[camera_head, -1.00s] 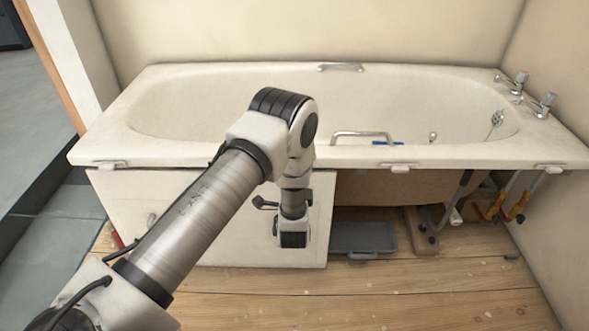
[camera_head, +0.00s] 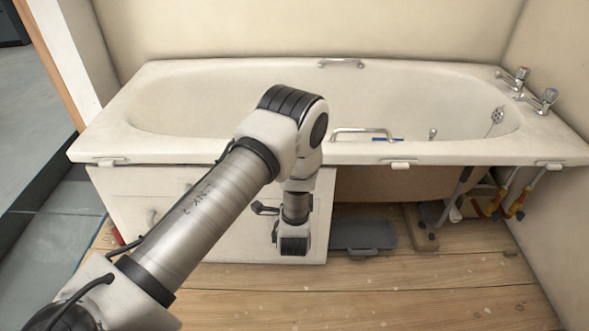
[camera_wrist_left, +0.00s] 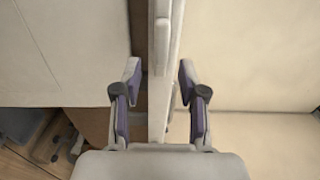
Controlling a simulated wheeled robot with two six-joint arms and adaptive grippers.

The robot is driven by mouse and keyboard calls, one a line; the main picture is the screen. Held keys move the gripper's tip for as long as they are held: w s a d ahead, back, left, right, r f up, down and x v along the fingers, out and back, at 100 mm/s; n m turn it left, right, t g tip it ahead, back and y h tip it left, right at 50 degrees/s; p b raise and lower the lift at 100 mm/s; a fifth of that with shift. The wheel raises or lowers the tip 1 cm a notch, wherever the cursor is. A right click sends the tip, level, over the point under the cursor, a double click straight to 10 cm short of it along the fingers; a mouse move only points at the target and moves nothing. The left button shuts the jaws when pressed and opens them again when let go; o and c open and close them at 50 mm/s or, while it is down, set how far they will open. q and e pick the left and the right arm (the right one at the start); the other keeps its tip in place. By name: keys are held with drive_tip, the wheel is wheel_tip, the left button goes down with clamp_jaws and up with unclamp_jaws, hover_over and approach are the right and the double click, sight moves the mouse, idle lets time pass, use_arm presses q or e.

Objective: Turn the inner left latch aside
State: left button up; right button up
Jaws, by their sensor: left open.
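The latch (camera_wrist_left: 162,38), a small pale tab, lies along the bath's narrow rim strip (camera_wrist_left: 158,105) in the left wrist view. My left gripper (camera_wrist_left: 160,82) is open there, with one purple-padded finger on each side of the strip. The tab is just beyond the fingertips, roughly in line with the gap; I cannot tell whether anything touches. Other pale latches show under the bath rim at far left (camera_head: 108,162), right of middle (camera_head: 398,165) and far right (camera_head: 549,166).
The white front panel (camera_head: 130,192) covers the bath's left part. Right of it the underside is open, with a grey tray (camera_head: 363,236), a wooden foot (camera_head: 420,232) and orange-handled tools (camera_head: 516,204). The wooden floor (camera_head: 420,295) in front is clear.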

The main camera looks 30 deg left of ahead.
use_arm(q)
drive_tip(key=v, duration=0.9)
drive_tip(key=s+a+f+n+g+h, duration=0.2)
drive_tip(key=s+f+n+g+h, duration=0.15)
drive_tip(key=s+f+g, duration=0.45)
drive_tip(key=s+d+f+n+g+h, duration=0.2)
drive_tip(key=s+d+f+n, duration=0.1)
drive_tip(key=s, duration=0.4)
drive_tip(key=s+d+f+n+g+h, duration=0.2)
drive_tip(key=s+f+n+g, duration=0.1)
drive_tip(key=s, duration=0.3)
drive_tip(key=s+d+f+n+g+h, duration=0.2)
drive_tip(key=s+d+f, duration=0.1)
drive_tip(key=s, duration=0.4)
wheel_tip(320, 180, up, 29)
drive_tip(key=p, duration=2.8)
drive_tip(key=shift+w+f+p, duration=0.2)
drive_tip(key=shift+p, duration=0.15)
